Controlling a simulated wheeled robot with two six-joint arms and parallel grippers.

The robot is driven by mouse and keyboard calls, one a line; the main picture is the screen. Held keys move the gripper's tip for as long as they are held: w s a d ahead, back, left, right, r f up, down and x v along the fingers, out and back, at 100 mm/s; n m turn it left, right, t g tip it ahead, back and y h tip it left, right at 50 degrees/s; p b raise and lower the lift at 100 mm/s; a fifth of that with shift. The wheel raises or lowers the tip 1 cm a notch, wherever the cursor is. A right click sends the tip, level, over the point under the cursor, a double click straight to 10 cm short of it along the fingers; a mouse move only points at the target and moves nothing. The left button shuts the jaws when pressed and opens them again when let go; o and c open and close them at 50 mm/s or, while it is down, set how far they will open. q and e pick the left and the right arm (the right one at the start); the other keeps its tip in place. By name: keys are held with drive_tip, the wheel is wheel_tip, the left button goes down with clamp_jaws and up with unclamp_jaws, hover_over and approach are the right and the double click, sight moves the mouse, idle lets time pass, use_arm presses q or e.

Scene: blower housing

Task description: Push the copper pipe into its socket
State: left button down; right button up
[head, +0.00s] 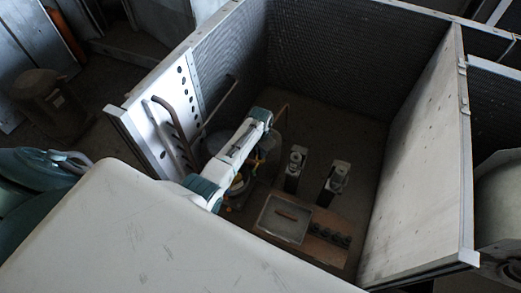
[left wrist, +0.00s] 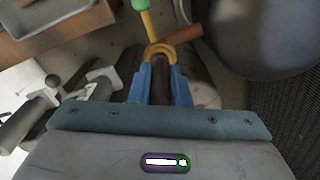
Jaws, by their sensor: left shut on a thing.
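My left gripper (left wrist: 160,75) has its blue fingers closed on a dark brown cylinder, which looks like the copper pipe (left wrist: 160,66). A yellow ring (left wrist: 160,48) curves at the fingertips, joined to a yellow rod with a green end (left wrist: 140,4). A short copper-brown length (left wrist: 184,41) sticks out to the right from the ring; I cannot tell if it is part of the held pipe. The socket is not clearly visible. In the head view my left gripper (head: 266,150) is low in the bin, dark and partly hidden by my arm. My right gripper is not in view.
A large grey rounded body (left wrist: 245,35) stands close on the right in the left wrist view. Two grey fixtures (head: 294,166) (head: 336,180) stand nearby. A shallow tray (head: 270,228) holds a brown rod, beside a wooden block (head: 318,247) with dark cups. Tall walls (head: 420,150) enclose the bin.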

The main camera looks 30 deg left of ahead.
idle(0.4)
use_arm(q)
drive_tip(key=c, duration=1.3)
unclamp_jaws()
drive_tip(key=o, duration=0.5)
drive_tip(key=shift+r+p, duration=0.45)
drive_tip(key=shift+p, duration=0.05)
wheel_tip(320, 180, up, 3)
drive_tip(key=p, duration=0.3)
drive_tip(key=shift+f, duration=0.1)
drive_tip(key=shift+r+p, duration=1.7)
drive_tip(key=shift+p, duration=0.15)
